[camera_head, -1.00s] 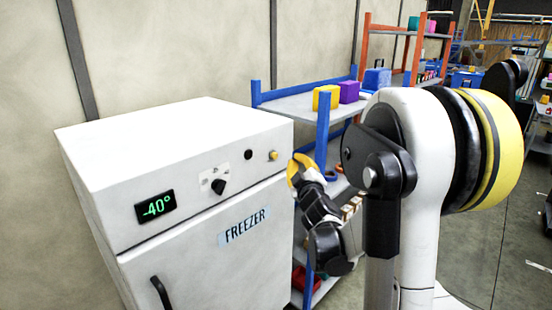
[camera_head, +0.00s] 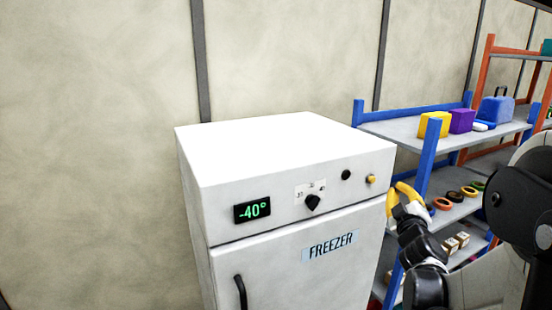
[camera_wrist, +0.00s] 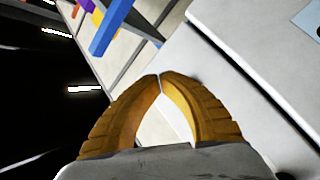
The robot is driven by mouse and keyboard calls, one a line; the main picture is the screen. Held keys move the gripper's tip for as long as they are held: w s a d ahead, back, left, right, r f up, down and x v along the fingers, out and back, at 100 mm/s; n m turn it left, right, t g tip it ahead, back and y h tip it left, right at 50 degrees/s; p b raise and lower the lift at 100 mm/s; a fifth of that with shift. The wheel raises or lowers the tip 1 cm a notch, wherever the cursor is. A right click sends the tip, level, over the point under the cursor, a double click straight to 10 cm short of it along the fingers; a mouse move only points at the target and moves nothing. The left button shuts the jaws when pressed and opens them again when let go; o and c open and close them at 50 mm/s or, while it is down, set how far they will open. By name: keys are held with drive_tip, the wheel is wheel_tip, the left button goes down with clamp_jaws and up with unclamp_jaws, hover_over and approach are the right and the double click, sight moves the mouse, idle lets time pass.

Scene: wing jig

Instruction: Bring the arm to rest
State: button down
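My gripper (camera_head: 402,193) has yellow fingers and shows at the freezer's front right edge in the head view, in front of the blue shelf post. In the wrist view my gripper (camera_wrist: 160,77) has its two fingertips together, with a narrow empty gap between the curved fingers below the tips. Nothing is held. My dark and white arm links fill the right side of the head view, and the rest of the arm is cut off by the frame.
A white freezer (camera_head: 290,155) with a -40° display and shut door stands close to my gripper. A blue-posted shelf (camera_head: 400,127) is behind it, bearing a yellow box (camera_head: 434,125), a purple box (camera_head: 462,121), orange rings and small brown boxes. Wall fills the left.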

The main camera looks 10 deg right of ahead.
drive_tip(key=s+a+f+m+g+y+b, duration=0.5)
drive_tip(key=s+a+f+g+b, duration=0.5)
drive_tip(key=s+a+f, duration=1.6)
drive_tip(key=a+y+b, duration=0.2)
drive_tip(key=a+b, duration=0.1)
drive_tip(key=b, duration=0.3)
drive_tip(key=shift+a+b, duration=0.3)
drive_tip(key=shift+a, duration=0.05)
